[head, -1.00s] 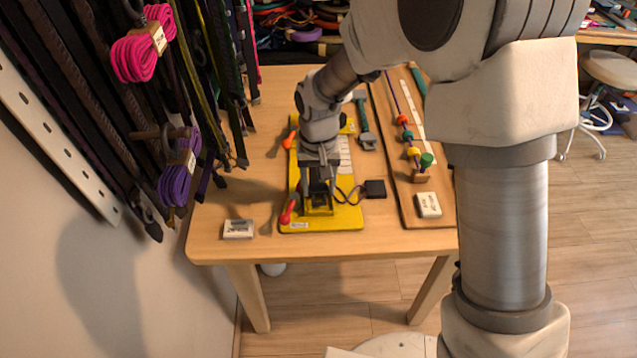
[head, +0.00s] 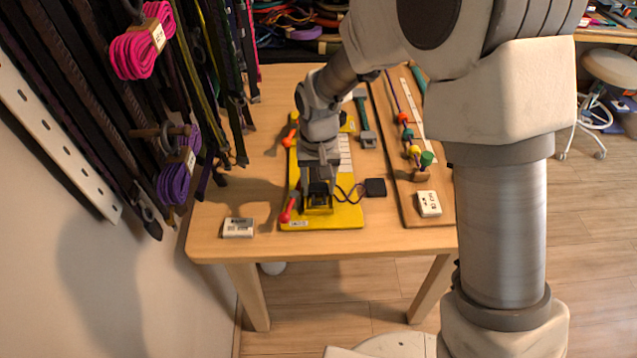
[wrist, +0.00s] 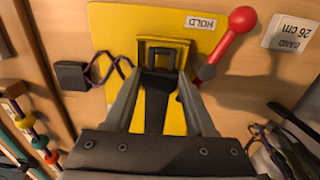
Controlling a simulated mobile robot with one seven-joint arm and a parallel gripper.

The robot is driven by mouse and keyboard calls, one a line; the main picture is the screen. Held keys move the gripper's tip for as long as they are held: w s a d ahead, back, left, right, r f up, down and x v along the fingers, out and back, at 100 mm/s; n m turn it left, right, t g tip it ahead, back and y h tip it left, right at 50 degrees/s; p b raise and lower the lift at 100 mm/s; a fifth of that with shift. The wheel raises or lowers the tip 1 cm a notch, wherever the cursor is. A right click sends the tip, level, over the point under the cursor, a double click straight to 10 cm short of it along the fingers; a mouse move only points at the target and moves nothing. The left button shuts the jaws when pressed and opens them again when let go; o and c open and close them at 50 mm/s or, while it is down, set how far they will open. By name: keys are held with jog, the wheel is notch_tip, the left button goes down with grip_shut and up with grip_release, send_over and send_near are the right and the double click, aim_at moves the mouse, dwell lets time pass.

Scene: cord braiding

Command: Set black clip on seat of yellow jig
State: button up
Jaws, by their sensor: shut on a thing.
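The yellow jig (head: 348,216) lies flat on the table, with a raised yellow seat (head: 318,209) near its front edge. In the wrist view the seat (wrist: 164,43) is a square yellow frame just beyond my fingertips. My gripper (head: 317,190) points down at the seat. In the wrist view my gripper (wrist: 160,75) is shut on the black clip (wrist: 159,62), a small dark piece between the fingertips. The clip is at the seat's opening. The fingers partly hide it, so I cannot tell whether it touches the seat's floor.
A red-knobbed lever (head: 287,213) is left of the seat; an orange-red one (head: 289,138) is farther back. A black box (head: 375,188) with a purple cord sits to the right. A wooden board (head: 428,205) with coloured beads lies farther right. The table's front left is mostly clear.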

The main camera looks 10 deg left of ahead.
jog(key=shift+f, duration=0.1)
jog(key=o, duration=1.4)
jog(key=shift+c, duration=0.2)
jog(key=shift+a, duration=0.15)
notch_tip(320, 180, up, 18)
jog(key=p, duration=0.3)
jog(key=shift+d+f+p, duration=0.15)
jog(key=shift+d+p, duration=0.15)
jog(key=shift+p, duration=0.1)
